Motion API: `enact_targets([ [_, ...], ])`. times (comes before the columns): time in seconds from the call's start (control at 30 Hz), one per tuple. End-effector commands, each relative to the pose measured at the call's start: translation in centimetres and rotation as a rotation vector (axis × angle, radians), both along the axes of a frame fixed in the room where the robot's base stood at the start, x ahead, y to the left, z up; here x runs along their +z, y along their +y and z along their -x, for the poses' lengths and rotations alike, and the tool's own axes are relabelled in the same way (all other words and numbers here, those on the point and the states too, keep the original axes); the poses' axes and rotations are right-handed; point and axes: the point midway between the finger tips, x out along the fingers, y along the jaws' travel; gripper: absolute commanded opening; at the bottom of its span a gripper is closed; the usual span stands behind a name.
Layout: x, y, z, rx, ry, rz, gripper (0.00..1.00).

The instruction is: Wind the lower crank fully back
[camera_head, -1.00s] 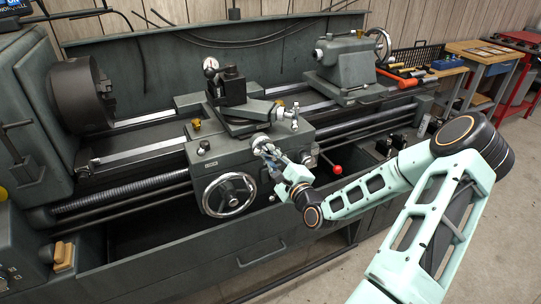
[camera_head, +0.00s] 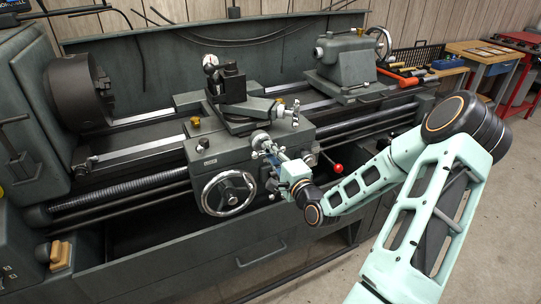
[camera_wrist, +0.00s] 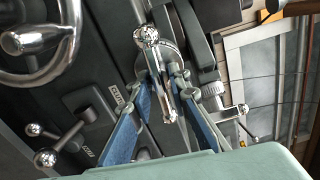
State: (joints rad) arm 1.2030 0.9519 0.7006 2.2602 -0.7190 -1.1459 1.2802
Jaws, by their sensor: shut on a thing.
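The lower crank (camera_head: 261,138) is a chrome crank on the front of the lathe's carriage (camera_head: 215,158), above and right of the big handwheel (camera_head: 229,193). In the wrist view, the chrome crank (camera_wrist: 146,35) shows a ball end at top and its bar and grip running down between my blue-padded fingers. My gripper (camera_head: 275,151) is at the crank, shut on its grip; the wrist view shows the fingers (camera_wrist: 168,82) on both sides of it. The exact contact is partly hidden by the fingers. The upper crank (camera_head: 288,110) sits above, on the compound slide.
A red-knobbed lever (camera_head: 337,169) stands just right of my wrist. Ball-ended levers (camera_wrist: 45,157) and part of the handwheel (camera_wrist: 40,40) are close by in the wrist view. The chip tray (camera_head: 190,255) is below. Open floor lies at the right front.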

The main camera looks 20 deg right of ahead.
Motion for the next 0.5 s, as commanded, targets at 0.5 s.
enact_targets([
  [0.5,-0.14,0.06,0.01,0.001,-0.017,0.496,0.0],
])
